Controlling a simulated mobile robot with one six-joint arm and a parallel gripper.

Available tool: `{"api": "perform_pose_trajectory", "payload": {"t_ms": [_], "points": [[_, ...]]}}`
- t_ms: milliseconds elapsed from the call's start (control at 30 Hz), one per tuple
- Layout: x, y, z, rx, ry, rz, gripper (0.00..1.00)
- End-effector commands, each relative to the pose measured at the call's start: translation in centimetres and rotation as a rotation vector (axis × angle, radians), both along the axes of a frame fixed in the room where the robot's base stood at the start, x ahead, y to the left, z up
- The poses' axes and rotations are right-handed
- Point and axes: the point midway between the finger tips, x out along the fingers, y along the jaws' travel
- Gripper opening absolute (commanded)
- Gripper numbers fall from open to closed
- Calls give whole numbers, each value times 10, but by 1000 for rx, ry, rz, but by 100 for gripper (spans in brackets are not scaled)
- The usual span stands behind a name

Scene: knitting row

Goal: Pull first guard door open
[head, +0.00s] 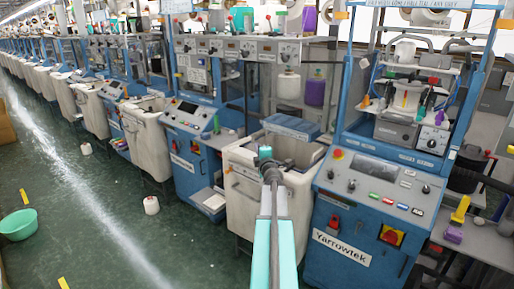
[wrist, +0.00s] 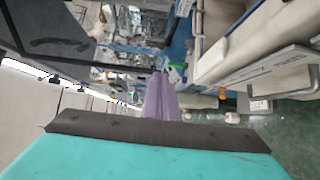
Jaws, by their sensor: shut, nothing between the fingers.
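My gripper (wrist: 160,76) shows in the wrist view as two pale purple fingers shut together, with nothing between them. In the head view my teal arm reaches forward over a cream bin, and the fingertips are hard to make out at its far end. The nearest knitting machine has a blue frame (head: 346,100) and a blue cabinet marked Yarrowtek, right of my arm. I cannot clearly pick out the first guard door or its handle in the head view. A dark-framed panel (wrist: 48,27) at the upper left of the wrist view may be a guard door; I cannot tell.
The cream bin (head: 241,205) stands between two blue cabinets. A control panel (head: 372,186) tops the Yarrowtek cabinet. A green basin (head: 18,224), a white container (head: 151,205) and yellow pieces lie on the floor. The aisle (head: 95,225) at left is mostly clear.

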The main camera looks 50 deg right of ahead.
Motion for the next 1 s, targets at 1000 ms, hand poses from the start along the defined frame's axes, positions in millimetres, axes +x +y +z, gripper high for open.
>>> {"api": "perform_pose_trajectory", "payload": {"t_ms": [1000], "points": [[-26, 35, 0, 1, -1, 3, 0]]}}
